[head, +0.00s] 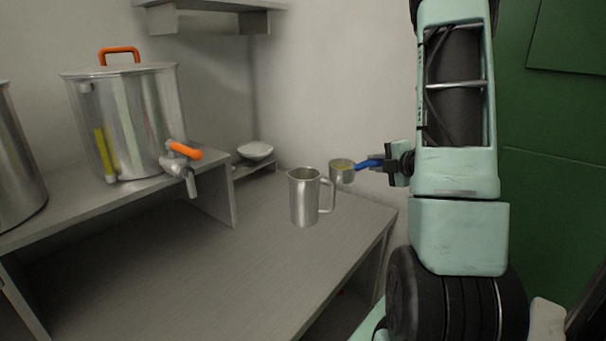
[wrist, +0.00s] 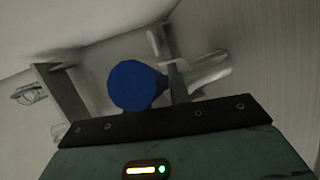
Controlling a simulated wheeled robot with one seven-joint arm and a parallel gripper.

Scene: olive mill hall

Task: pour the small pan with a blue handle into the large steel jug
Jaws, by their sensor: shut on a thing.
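The large steel jug (head: 304,198) stands upright on the metal bench, its handle toward the right. The small pan (head: 342,172) is just right of the jug and looks roughly level, with something yellow inside. My gripper (head: 381,165) is shut on the pan's blue handle (head: 366,164), to the right of the pan. The round blue handle end (wrist: 137,86) fills the middle of the wrist view, which hides most of the pan. Whether the pan touches the jug's handle cannot be told.
A big steel tank (head: 130,120) with an orange-levered tap (head: 183,152) stands on a raised shelf at the left. A white bowl (head: 255,151) sits on a low shelf behind. The bench (head: 230,270) in front of the jug is clear. A wall stands close behind.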

